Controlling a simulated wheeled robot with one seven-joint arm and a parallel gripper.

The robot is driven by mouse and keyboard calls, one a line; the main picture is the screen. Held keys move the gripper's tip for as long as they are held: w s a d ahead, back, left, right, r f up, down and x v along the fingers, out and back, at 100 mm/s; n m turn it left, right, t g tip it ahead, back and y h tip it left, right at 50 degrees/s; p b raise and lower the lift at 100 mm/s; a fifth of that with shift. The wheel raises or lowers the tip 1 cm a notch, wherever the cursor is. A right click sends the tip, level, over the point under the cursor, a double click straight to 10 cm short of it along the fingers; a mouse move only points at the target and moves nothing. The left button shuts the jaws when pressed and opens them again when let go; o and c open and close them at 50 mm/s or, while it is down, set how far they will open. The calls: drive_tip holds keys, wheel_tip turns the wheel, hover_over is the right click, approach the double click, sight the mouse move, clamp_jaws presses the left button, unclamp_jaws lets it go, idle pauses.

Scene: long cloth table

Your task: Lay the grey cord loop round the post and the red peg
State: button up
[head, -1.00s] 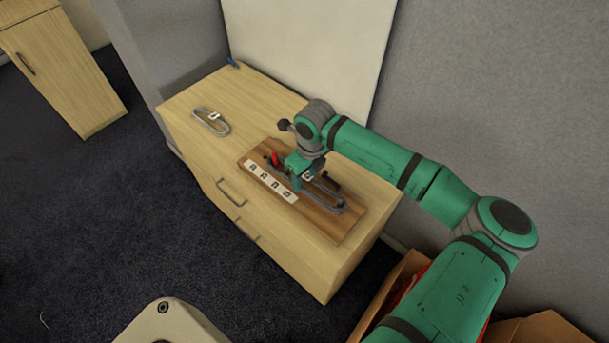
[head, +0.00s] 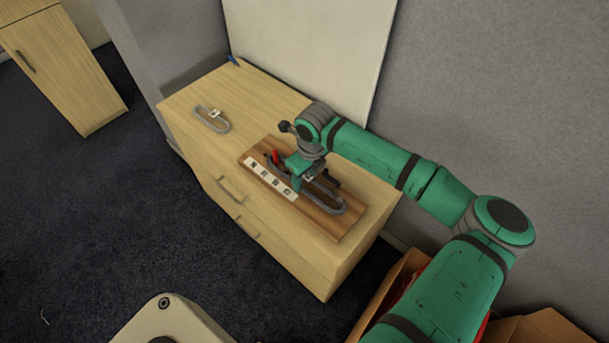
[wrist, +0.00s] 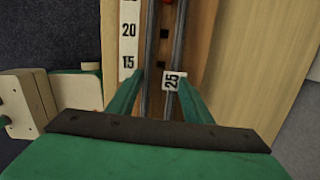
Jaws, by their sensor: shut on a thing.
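The red peg (head: 275,156) stands near the far left end of a brown wooden board (head: 338,229). A bit of red also shows at the top of the wrist view (wrist: 167,2). The grey cord loop (head: 335,208) lies stretched along the board, its rounded near end towards the right. My gripper (head: 298,184) is low over the board's middle, shut on the loop. My gripper hides the loop's middle. I cannot clearly make out the post, or whether the loop passes round the peg.
A white number strip (head: 268,178) lies along the board's front side. A second grey loop with a white tag (head: 211,118) lies apart on the cabinet top (head: 190,97). A small blue thing (head: 233,60) is at the back corner. A wall and white panel (head: 310,45) stand behind.

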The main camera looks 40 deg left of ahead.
drive_tip(key=o, duration=1.1)
wheel_tip(320, 180, up, 11)
drive_tip(key=d, duration=0.1)
drive_tip(key=shift+d+f, duration=0.15)
drive_tip(key=shift+s, duration=0.15)
